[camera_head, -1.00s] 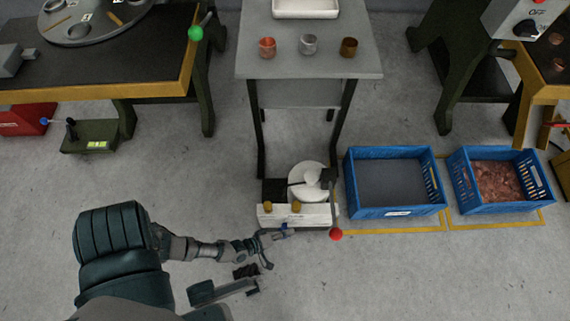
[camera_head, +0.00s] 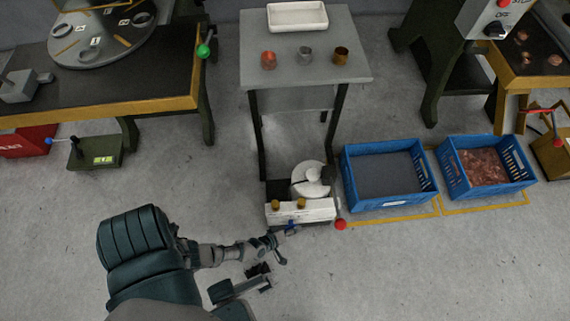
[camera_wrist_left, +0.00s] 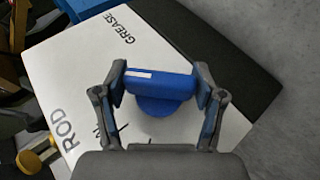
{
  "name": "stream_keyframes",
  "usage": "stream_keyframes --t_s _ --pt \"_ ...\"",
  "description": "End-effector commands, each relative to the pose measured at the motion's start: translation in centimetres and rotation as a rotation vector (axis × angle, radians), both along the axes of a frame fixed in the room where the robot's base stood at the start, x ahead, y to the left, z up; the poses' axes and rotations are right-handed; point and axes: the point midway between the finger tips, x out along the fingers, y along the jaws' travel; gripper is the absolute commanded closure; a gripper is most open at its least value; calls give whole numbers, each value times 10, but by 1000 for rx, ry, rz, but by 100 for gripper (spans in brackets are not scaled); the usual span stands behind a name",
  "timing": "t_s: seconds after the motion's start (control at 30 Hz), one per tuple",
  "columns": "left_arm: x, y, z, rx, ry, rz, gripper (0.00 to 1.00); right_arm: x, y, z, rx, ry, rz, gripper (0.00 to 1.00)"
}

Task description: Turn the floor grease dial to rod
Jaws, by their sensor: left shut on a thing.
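The floor grease dial is a blue knob (camera_wrist_left: 160,90) with a white mark on its bar, set on a white panel (camera_wrist_left: 95,75) lettered GREASE at the top and ROD at the lower left. The bar's white mark lies toward the left finger, and the bar runs nearly level across the left wrist view. My left gripper (camera_wrist_left: 163,88) is shut on the bar, one finger at each end. In the head view the dial (camera_head: 291,228) is a small blue spot at the front of the low white unit (camera_head: 310,212), with my left gripper (camera_head: 283,240) at it. My right gripper is not seen.
A red-ball lever (camera_head: 340,224) stands at the unit's right. Blue crates, one dark inside (camera_head: 430,190) and one with copper bits (camera_head: 528,178), sit to the right. A grey stand (camera_head: 345,75) with three small cups rises behind.

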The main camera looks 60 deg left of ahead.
Motion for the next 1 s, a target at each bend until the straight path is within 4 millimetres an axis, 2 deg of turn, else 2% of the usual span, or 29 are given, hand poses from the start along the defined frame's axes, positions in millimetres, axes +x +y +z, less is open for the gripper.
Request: stream_keyframes --t_s 0.03,0.3,0.33,0.4,0.43,0.77,1.0 --pt "-1 -5 0 -2 6 -5 66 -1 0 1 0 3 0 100" --pt "-4 -4 -3 0 14 -5 66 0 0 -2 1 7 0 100" --pt "-4 -4 -3 1 14 -5 26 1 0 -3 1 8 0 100" --pt "-4 -4 -3 1 14 -5 9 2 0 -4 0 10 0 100" --pt "-4 -3 -3 1 13 -5 6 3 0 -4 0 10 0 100" --pt "-2 -2 -1 2 7 -2 6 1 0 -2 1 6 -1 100" --pt "-22 -5 12 -3 8 1 6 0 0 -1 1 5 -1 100"
